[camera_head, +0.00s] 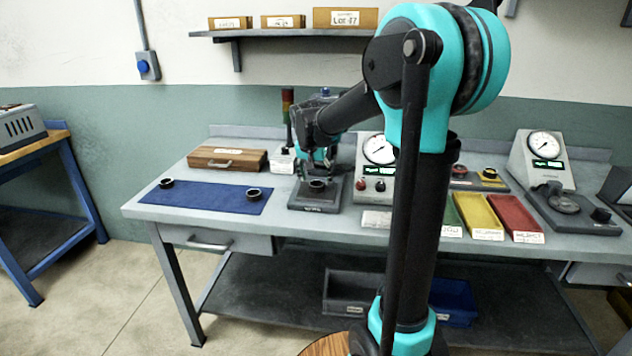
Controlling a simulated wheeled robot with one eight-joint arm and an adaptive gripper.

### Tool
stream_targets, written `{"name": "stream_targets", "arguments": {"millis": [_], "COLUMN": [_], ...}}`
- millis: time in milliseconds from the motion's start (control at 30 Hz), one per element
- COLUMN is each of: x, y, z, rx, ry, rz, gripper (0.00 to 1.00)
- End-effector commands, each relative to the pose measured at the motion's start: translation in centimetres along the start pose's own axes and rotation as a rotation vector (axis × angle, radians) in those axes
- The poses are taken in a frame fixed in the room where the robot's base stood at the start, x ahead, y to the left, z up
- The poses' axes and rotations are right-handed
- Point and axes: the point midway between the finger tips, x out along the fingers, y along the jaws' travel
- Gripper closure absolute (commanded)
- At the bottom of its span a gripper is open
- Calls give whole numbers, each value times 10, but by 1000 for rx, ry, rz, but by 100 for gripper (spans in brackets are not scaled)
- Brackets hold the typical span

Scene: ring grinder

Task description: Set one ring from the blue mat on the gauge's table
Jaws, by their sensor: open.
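The blue mat (210,200) lies at the left of the bench. One dark ring (166,184) lies at its left end and another dark ring (253,194) near its right end. A third dark ring (317,186) sits on a small dark platform (318,206) right of the mat, beside a grey dial gauge (379,152) with a lit display. My gripper (317,178) is open and points down just above that third ring; whether its fingers touch the ring is too small to tell. My arm hides the bench right of the dial.
A wooden case (227,158) stands behind the mat. Yellow (479,215) and red (514,217) trays lie right of my arm. A second dial unit (543,160) stands at the right. A shelf with boxes hangs above.

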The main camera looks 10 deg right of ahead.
Motion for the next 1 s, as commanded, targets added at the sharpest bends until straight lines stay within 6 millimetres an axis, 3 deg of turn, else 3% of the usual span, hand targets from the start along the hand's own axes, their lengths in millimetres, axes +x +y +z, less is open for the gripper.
{"name": "stream_targets", "arguments": {"millis": [300,500,1000], "x": [-66,-91,-98], "y": [0,0,0], "z": [0,0,0], "rx": [-1,1,1], "ry": [0,0,0], "rz": [-1,0,0], "gripper": [35,35,35]}}
